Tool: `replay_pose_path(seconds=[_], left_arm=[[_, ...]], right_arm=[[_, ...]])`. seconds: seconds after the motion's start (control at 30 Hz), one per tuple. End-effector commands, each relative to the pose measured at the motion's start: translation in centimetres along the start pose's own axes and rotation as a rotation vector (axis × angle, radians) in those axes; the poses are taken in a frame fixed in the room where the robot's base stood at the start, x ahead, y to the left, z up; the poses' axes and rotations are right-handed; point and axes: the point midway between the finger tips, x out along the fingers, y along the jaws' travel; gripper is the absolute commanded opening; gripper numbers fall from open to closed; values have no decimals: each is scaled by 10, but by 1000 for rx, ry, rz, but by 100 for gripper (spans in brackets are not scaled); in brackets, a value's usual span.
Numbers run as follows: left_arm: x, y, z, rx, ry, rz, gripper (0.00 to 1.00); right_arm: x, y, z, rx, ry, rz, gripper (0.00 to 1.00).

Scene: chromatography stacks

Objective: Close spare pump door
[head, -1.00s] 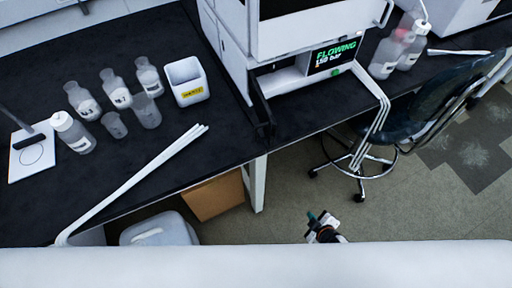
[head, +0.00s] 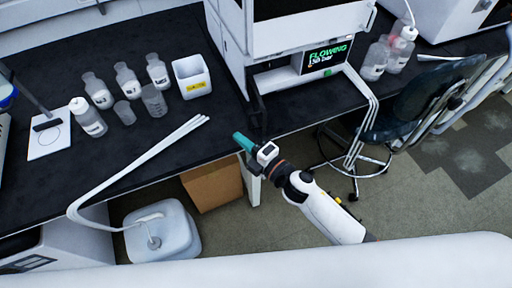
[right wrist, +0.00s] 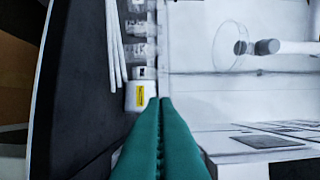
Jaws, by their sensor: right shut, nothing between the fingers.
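The white instrument stack (head: 288,40) stands on the black bench at the upper middle of the head view. Its lit screen (head: 327,58) reads "FLOWING". A dark upright panel (head: 257,112) stands at its front left edge; I cannot tell if this is the spare pump door. My right gripper (head: 238,138) has teal fingers, shut and empty, over the bench's front edge, left of and below the stack. In the right wrist view, the shut fingers (right wrist: 160,102) point toward a pale panel (right wrist: 200,85) with a clear round part and a knob (right wrist: 266,47). My left gripper is out of view.
White tubes (head: 140,165) lie across the bench left of my gripper. Several bottles and a white bin (head: 192,78) stand behind them. A dark chair (head: 420,100) is at the right. A cardboard box (head: 212,185) and a white jug (head: 165,235) are under the bench.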

Motion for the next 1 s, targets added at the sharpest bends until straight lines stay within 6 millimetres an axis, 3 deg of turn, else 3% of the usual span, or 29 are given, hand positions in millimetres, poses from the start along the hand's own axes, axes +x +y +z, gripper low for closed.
replay_pose_path(seconds=[0.13, 0.4, 1.0], left_arm=[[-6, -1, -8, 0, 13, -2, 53], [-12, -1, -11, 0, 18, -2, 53], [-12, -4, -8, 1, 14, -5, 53]], right_arm=[[28, -2, -2, 1, 1, 0, 0], [13, 0, -34, 1, 1, 1, 0], [10, 1, -42, 0, -19, 0, 0]])
